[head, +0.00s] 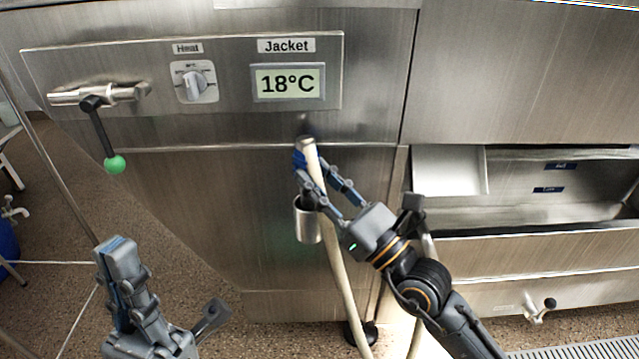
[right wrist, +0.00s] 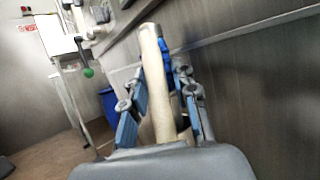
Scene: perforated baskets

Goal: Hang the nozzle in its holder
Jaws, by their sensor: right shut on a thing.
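The nozzle (head: 312,163) is a cream tube with a blue part near its metallic top end. My right gripper (head: 320,176) is shut on it, holding it nearly upright, leaning slightly left, in front of the steel panel. In the right wrist view, the nozzle (right wrist: 158,90) runs between my blue-padded fingers. The holder (head: 308,222) is a short metal cup on the panel, just below the gripper. The nozzle's line passes beside or in front of it; I cannot tell the depth between them. My left gripper (head: 118,262) is at the lower left, seen edge-on, away from both.
A cream hose (head: 345,285) hangs from the nozzle towards the floor. Above left is a panel with a green-knobbed lever (head: 114,163), a dial (head: 195,83) and an 18°C display (head: 288,84). A steel trough (head: 590,185) lies to the right. The floor at left looks mostly clear.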

